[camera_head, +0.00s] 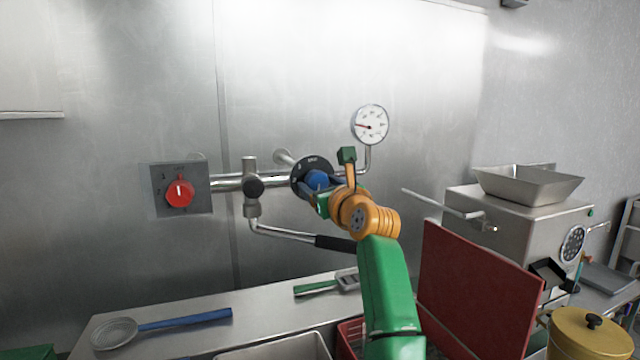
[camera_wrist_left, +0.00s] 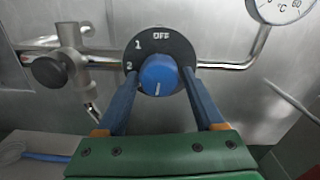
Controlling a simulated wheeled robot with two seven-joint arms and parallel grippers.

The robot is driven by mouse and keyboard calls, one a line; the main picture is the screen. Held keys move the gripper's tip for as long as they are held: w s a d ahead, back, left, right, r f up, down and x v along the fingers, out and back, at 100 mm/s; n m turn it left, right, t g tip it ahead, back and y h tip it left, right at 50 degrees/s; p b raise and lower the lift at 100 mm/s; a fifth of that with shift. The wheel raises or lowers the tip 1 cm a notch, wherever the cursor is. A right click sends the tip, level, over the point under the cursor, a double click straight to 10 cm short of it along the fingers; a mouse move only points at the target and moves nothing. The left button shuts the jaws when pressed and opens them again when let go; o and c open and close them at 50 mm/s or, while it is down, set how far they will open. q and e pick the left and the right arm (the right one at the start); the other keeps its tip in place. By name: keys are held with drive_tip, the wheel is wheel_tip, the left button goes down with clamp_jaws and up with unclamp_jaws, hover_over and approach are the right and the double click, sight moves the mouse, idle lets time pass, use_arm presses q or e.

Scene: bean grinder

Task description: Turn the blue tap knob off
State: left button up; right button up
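The blue tap knob (camera_head: 317,180) sits on a round black dial plate (camera_head: 299,178) on the wall pipe. In the left wrist view the knob (camera_wrist_left: 160,76) has a white mark pointing down, while the plate (camera_wrist_left: 150,45) reads OFF at the top, with 1 and 2 on its left side. My left gripper (camera_head: 322,190) is at the knob. In the wrist view its two blue fingers (camera_wrist_left: 160,72) are apart, one on each side of the knob, with what look like narrow gaps. Contact is not clear. My right gripper is not in view.
A red knob on a square plate (camera_head: 179,192) is on the wall at left. A black-handled pipe lever (camera_head: 290,235) hangs below the tap. A gauge (camera_head: 370,124) is above right. A red board (camera_head: 475,290) and a steel machine (camera_head: 520,230) stand at right.

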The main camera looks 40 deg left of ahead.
use_arm(q)
drive_tip(key=c, duration=0.9)
drive_tip(key=shift+c, duration=0.2)
